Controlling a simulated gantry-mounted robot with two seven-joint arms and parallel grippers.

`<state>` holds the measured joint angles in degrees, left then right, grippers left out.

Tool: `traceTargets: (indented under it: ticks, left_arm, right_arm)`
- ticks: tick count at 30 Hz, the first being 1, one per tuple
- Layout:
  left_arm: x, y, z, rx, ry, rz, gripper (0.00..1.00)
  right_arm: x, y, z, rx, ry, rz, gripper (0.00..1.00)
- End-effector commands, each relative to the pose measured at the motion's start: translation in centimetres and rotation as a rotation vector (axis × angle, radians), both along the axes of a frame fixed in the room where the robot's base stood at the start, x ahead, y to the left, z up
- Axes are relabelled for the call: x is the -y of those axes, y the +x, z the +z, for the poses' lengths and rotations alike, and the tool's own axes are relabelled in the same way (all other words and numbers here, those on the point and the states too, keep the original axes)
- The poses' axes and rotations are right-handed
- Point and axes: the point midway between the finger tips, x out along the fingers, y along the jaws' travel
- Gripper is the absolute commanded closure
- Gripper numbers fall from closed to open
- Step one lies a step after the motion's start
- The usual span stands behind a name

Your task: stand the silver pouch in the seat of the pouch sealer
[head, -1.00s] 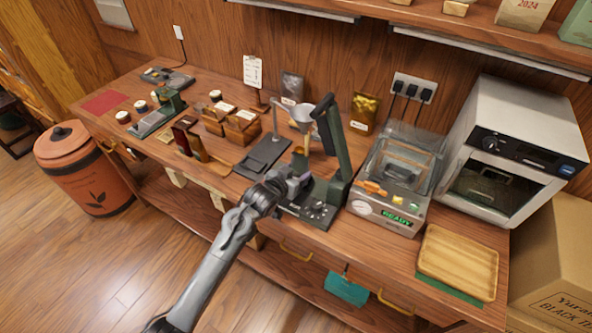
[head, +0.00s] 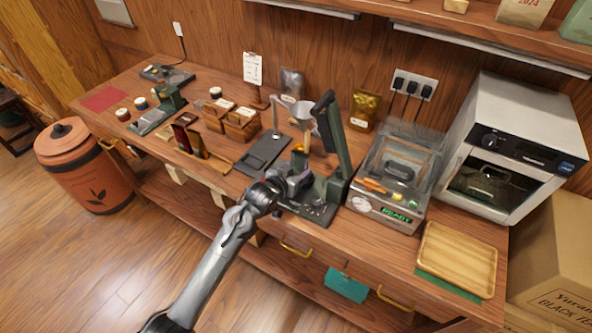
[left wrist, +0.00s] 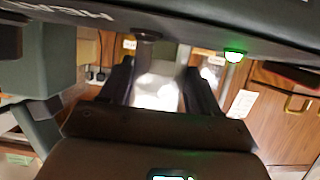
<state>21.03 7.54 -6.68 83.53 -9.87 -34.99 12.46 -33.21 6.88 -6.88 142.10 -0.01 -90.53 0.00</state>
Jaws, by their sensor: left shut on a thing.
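My left gripper (head: 298,181) is low over the base of a dark green machine (head: 337,150) with a raised arm. In the left wrist view, a bright silvery thing (left wrist: 157,92) shows between its fingers. The gripper is shut; glare hides whether this thing is a pouch. A silver pouch (head: 292,83) with a white label stands at the back by the wall, apart from the gripper. A machine with a clear lid and a READY display (head: 386,206) stands right of the green one. I cannot tell which machine is the pouch sealer. My right gripper is not in view.
A funnel on a stand (head: 303,112) is behind the gripper. A gold pouch (head: 363,110) stands at the back. Wooden boxes (head: 240,124) are left, a wooden tray (head: 457,260) front right, and a white oven (head: 525,150) at right. A dark line of machine crosses close above in the wrist view.

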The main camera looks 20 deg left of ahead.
Motion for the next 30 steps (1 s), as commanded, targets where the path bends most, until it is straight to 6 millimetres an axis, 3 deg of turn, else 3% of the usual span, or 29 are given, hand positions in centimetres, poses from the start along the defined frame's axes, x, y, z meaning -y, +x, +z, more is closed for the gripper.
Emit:
traceTargets:
  ticks: [11,12,18,30]
  left_arm:
    - [0.00,-0.01,-0.13,0.000,0.000,0.000,0.67]
    - [0.00,-0.01,-0.13,0.000,0.000,0.000,0.35]
    - [0.00,-0.01,-0.10,0.000,0.000,0.000,0.08]
    - [-0.08,-0.57,0.21,0.001,0.000,0.000,0.08]
  right_arm:
    - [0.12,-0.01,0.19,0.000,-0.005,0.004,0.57]
    - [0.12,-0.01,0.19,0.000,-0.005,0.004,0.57]
    - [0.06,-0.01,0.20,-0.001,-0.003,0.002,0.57]
    - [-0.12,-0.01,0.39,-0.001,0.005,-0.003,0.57]
